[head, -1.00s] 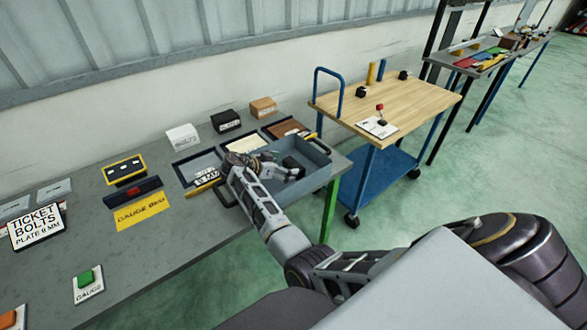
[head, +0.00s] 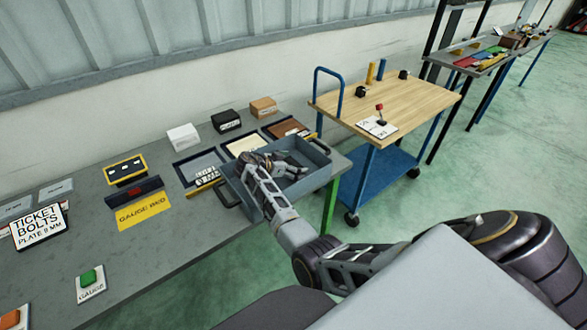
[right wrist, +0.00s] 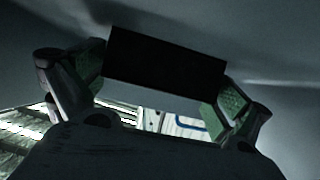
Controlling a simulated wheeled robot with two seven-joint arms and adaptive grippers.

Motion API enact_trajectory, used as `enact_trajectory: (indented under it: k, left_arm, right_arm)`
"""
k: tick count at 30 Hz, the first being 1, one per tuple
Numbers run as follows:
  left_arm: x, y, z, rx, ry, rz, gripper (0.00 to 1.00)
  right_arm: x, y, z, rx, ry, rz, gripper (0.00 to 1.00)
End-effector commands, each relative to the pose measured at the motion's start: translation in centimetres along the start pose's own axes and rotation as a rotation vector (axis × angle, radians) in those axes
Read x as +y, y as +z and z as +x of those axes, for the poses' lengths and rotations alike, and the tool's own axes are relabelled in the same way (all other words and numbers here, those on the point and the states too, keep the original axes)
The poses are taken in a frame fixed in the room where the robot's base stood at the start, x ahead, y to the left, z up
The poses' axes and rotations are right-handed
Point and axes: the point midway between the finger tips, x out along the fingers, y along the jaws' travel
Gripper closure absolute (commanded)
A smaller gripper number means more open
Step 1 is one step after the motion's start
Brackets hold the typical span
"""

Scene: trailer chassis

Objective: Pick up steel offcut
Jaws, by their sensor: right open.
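My right gripper (head: 291,172) reaches down into the grey-blue tote (head: 317,158) at the right end of the grey bench. In the right wrist view, its two fingers (right wrist: 162,82) stand apart on either side of a dark rectangular block (right wrist: 165,60), which looks like the steel offcut. The fingers are open; whether either pad touches the block I cannot tell. In the head view the block cannot be made out, as the gripper and arm cover part of the tote. My left gripper is not in view.
Shallow trays, one with a brown panel (head: 288,128), lie behind the tote. White, black and tan boxes (head: 264,106) stand at the back. A yellow gauge bed mat (head: 144,210) lies left. A wood-topped blue trolley (head: 400,100) stands to the right.

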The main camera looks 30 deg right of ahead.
Motion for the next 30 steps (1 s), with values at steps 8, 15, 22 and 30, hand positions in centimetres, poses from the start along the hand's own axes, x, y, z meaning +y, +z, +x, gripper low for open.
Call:
enact_trajectory:
  k: [8,15,22,30]
  left_arm:
    - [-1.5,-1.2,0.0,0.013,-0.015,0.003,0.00]
    - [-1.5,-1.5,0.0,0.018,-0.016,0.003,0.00]
    - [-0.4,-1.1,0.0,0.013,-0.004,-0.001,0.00]
    - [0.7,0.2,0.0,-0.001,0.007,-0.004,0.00]
  right_arm:
    - [0.0,0.0,0.0,0.000,0.000,0.000,0.27]
    - [0.0,-0.1,-0.1,0.001,-0.001,0.001,0.40]
    - [-0.1,-0.3,-0.2,0.001,-0.001,0.002,0.40]
    - [-0.1,-2.2,-1.2,0.000,-0.001,0.004,0.40]
